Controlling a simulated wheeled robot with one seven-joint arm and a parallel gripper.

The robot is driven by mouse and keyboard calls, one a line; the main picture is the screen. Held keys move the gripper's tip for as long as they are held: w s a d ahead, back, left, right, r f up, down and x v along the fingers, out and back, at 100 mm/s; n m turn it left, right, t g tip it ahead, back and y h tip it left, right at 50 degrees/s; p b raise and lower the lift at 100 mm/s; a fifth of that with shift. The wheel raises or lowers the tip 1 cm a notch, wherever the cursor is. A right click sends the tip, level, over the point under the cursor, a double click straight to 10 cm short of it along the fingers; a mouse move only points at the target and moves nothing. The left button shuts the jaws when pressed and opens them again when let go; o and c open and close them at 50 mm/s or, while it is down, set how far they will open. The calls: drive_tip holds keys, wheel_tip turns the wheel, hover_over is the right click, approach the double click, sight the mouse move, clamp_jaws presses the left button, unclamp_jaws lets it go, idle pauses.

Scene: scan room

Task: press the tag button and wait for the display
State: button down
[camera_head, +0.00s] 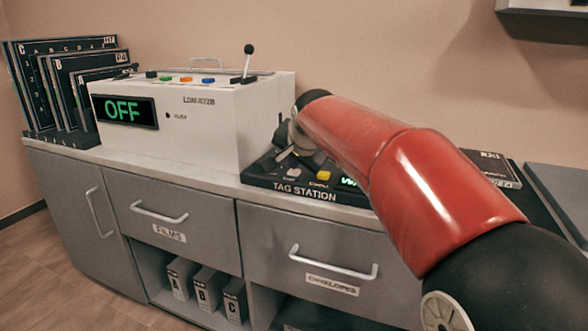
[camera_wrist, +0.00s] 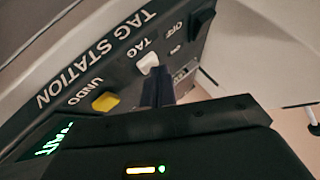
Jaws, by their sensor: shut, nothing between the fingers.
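The black tag station (camera_head: 258,180) sits on the counter and also fills the upper left of the wrist view (camera_wrist: 85,70). Its white button (camera_wrist: 148,63), marked TAG, lies right at the tip of my gripper (camera_wrist: 156,80). I cannot tell whether they touch. A yellow button (camera_wrist: 105,102), marked UNDO, is beside it. The station's display (camera_wrist: 52,140) shows green letters, partly cut off by my gripper; in the head view the display (camera_head: 350,183) shows a W before my arm hides it. My gripper (camera_head: 284,154) is shut and empty, pointing down over the station.
A white box machine (camera_head: 210,135) with a green OFF display, coloured buttons and a lever stands left of the station. Black films (camera_head: 60,85) stand in a rack at the far left. Drawers (camera_head: 305,255) are below. A dark flat item (camera_head: 490,165) lies right, behind my arm.

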sight(295, 173)
drive_tip(key=shift+r, duration=0.1)
drive_tip(key=shift+r+p, duration=0.8)
drive_tip(key=shift+r, duration=0.05)
wheel_tip(295, 173, up, 5)
drive_tip(key=p, duration=0.4)
idle(0.3)
drive_tip(key=s+d+f+n+g+h, duration=0.1)
drive_tip(key=s+d+f, duration=0.2)
drive_tip(key=s+d, duration=0.45)
drive_tip(key=s+d+f+n, duration=0.2)
drive_tip(key=s+d, duration=0.3)
drive_tip(key=s, duration=0.5)
drive_tip(key=s+d+f+n+g, duration=0.1)
drive_tip(key=s+d+f, duration=0.1)
drive_tip(key=s+f, duration=0.3)
drive_tip(key=s+d+f+n+g+h, duration=0.1)
drive_tip(key=s+d+f, duration=0.2)
drive_tip(key=s+f, duration=0.3)
drive_tip(key=s, duration=0.5)
drive_tip(key=shift+s+d+f+n+h, duration=0.2)
drive_tip(key=shift+s+f+n+h, duration=0.1)
drive_tip(key=shift+s+n, duration=0.1)
